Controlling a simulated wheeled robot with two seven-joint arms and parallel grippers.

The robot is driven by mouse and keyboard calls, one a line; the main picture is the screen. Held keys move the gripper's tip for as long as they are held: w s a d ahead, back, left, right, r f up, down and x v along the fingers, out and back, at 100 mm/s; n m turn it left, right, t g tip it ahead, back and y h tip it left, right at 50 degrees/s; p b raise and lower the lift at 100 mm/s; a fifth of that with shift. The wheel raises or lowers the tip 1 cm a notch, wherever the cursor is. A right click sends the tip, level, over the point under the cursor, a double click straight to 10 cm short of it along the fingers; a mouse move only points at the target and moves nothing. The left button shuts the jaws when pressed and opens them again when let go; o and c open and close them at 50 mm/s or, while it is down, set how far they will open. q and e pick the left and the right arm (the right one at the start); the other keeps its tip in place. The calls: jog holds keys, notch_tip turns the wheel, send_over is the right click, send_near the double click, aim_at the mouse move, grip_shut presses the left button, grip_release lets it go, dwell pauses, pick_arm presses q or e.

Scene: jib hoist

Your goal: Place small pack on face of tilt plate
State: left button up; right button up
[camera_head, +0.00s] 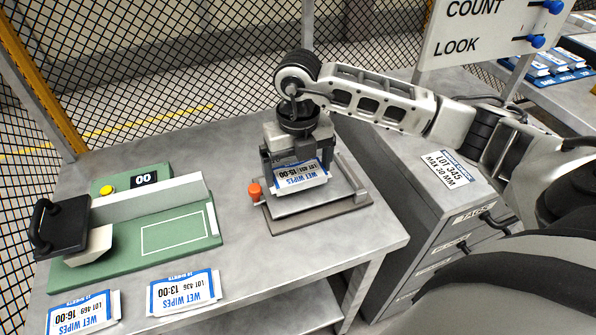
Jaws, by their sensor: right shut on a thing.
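The small pack (302,177), a white and blue wet wipes packet marked 15:00, is in my right gripper (293,160). The gripper comes down from above and is shut on the pack's far side. The pack is over the tilt plate (309,208), a grey metal plate on a base with an orange knob (255,191) at its left. The pack and the gripper hide the plate's far part. I cannot tell whether the pack touches the plate. My left gripper is not in view.
A green station (180,235) with a black-handled block (62,226) stands at the left. Two more packs, marked 13:00 (183,293) and 16:00 (83,315), lie at the front edge. A grey drawer cabinet (432,225) stands right of the table. Wire mesh is behind.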

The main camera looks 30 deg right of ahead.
aim_at(298, 172)
jog(key=shift+f, duration=0.95)
jog(key=o, duration=0.6)
jog(key=shift+f, duration=0.2)
jog(key=shift+c, duration=0.2)
jog(key=shift+o, duration=0.3)
jog(key=shift+r, duration=0.1)
jog(key=shift+r, duration=0.3)
notch_tip(298, 172, up, 12)
jog(key=shift+f, duration=0.15)
